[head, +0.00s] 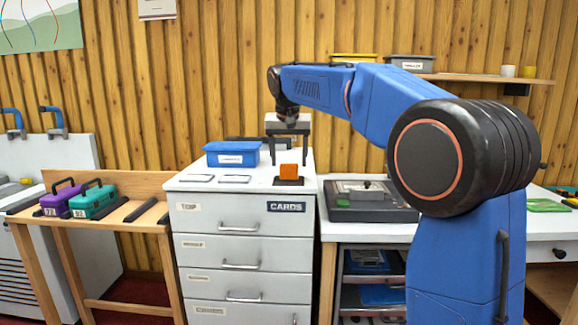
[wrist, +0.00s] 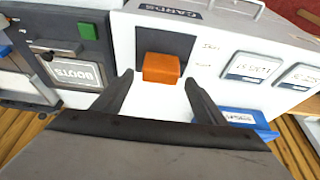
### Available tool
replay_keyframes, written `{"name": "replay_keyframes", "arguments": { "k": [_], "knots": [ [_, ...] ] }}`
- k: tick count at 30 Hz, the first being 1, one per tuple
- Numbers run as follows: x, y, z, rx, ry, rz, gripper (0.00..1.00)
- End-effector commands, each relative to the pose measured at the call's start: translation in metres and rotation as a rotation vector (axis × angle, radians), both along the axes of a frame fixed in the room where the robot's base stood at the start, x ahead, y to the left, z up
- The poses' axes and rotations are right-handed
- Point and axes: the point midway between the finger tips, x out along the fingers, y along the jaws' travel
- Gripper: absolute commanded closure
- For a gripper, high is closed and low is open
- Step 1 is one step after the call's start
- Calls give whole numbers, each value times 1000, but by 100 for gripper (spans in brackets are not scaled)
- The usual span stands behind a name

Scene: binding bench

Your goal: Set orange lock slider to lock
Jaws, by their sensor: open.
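The orange lock slider (head: 289,171) is a small orange block on a dark plate on top of the white drawer cabinet (head: 240,188). In the wrist view the orange slider (wrist: 161,68) sits toward one end of its dark plate (wrist: 150,40). Two short labels are printed beside the plate, too small to read surely. My gripper (head: 288,155) is above the cabinet top, behind the slider in the head view. In the wrist view its two fingers (wrist: 158,82) are open and empty, with the slider just beyond and between their tips, apparently not touched.
A blue bin (head: 232,154) and two labelled cards (head: 235,179) are on the cabinet top, left of the slider. A dark device with a green button (head: 372,200) stands on the bench at right. Purple (head: 61,198) and teal (head: 93,200) cases sit at left.

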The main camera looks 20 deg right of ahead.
Motion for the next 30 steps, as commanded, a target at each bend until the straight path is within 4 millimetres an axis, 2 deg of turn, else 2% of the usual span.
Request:
{"name": "replay_keyframes", "arguments": {
  "k": [1, 9, 18, 24, 30],
  "knots": [
    [-3, 2, 11, 1, -4, 1, 34],
    [-23, 8, 61, 0, -4, 2, 34],
    [-42, 14, 110, 0, -4, 0, 34],
    [-49, 16, 126, 0, -3, 0, 34],
    [-50, 17, 129, -1, -2, 0, 34]
  ]
}}
